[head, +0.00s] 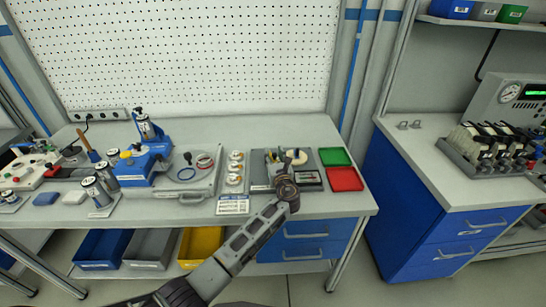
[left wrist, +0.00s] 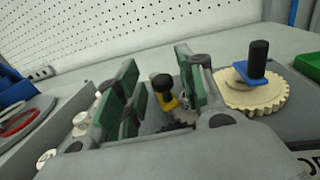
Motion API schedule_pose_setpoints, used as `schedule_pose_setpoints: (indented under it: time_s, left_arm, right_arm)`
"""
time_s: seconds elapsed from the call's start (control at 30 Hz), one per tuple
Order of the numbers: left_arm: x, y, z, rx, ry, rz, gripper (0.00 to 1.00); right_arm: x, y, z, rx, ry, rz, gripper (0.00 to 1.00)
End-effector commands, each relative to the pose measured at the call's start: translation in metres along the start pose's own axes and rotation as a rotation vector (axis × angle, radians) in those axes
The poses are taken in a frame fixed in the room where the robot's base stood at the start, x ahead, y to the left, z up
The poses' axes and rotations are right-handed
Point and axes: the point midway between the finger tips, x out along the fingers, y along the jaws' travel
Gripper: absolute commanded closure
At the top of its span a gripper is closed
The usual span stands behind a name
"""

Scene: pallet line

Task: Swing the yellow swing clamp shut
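The yellow swing clamp (left wrist: 168,102) shows in the left wrist view, with a black knob on top. It stands beside a small grey gear (left wrist: 183,117), partly hidden by my finger. My left gripper (left wrist: 158,92) is open, its green-padded fingers spread. In that view the clamp's knob shows in the gap between the fingers; I cannot tell whether either finger touches it. In the head view my left gripper (head: 286,168) is over the grey fixture board (head: 259,180) and hides part of it; the yellow clamp is not clear there. My right gripper is not in view.
A cream gear (left wrist: 258,97) with a blue clamp (left wrist: 250,76) and black knob stands right of the fingers. Green (head: 335,156) and red (head: 345,179) trays lie to the board's right. White round parts (head: 236,168) stand left. A pegboard (head: 190,50) rises behind.

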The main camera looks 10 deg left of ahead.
Motion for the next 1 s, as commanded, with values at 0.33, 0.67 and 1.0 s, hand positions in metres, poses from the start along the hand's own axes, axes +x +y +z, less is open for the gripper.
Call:
schedule_pose_setpoints:
  time_s: [0.33,0.67,1.0]
  left_arm:
    - [0.000,0.003,-0.002,0.004,0.001,0.006,0.60]
    - [-0.019,0.003,-0.002,0.004,0.001,0.006,0.60]
    - [-0.061,0.002,-0.002,0.003,0.002,0.003,0.60]
  right_arm:
    - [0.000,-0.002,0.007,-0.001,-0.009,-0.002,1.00]
    - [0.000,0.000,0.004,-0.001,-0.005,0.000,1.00]
    - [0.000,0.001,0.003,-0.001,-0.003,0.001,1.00]
